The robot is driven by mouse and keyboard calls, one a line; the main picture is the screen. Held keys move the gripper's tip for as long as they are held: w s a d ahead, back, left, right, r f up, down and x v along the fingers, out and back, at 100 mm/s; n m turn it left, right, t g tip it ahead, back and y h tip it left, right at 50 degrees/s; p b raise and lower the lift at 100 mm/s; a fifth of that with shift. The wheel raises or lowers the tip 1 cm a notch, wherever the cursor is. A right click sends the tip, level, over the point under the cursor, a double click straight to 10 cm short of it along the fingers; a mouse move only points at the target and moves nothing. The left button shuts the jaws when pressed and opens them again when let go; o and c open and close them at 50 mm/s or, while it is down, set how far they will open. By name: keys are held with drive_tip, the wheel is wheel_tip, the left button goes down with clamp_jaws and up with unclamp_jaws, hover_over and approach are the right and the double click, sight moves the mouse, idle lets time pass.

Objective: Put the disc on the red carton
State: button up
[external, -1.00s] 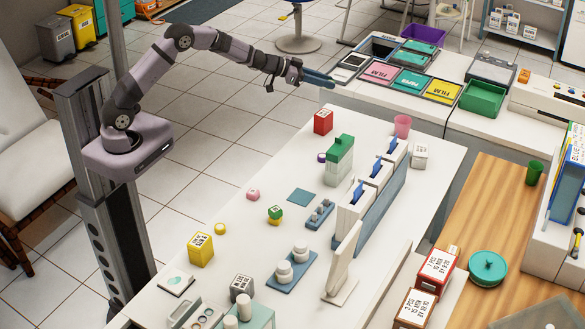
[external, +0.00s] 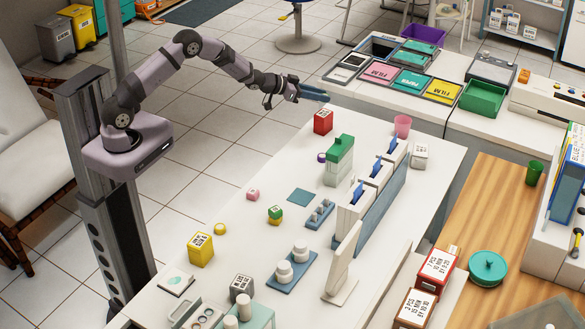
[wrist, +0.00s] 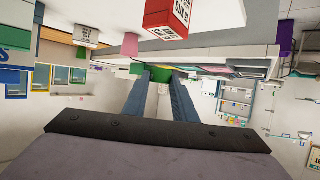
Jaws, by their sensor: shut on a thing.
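The red carton (external: 323,121) stands on the white table near its far left corner, its top bare. It also shows at the top of the wrist view (wrist: 167,16), tipped by the camera's angle. My gripper (external: 326,98) is in the air above and slightly left of the carton, its blue fingers pointing right. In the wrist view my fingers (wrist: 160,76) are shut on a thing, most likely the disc. Some green shows at the fingertips, but I cannot tell whether it is the held thing or background.
A pink cup (external: 402,126) and a green-topped white box (external: 338,160) stand near the carton. A purple round piece (external: 321,157) and a yellow round piece (external: 219,228) lie on the table. The far counter holds trays and film boxes (external: 380,73).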

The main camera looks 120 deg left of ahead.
sight(319, 114)
drive_tip(key=shift+f+p, duration=0.45)
drive_tip(key=shift+f, duration=2.1)
drive_tip(key=shift+f, duration=0.2)
drive_tip(key=o, duration=1)
drive_tip(key=shift+r, duration=0.1)
drive_tip(key=shift+r, duration=0.15)
drive_tip(key=shift+b+v, duration=1.2)
drive_tip(key=shift+v, duration=4.75)
drive_tip(key=shift+d, duration=0.1)
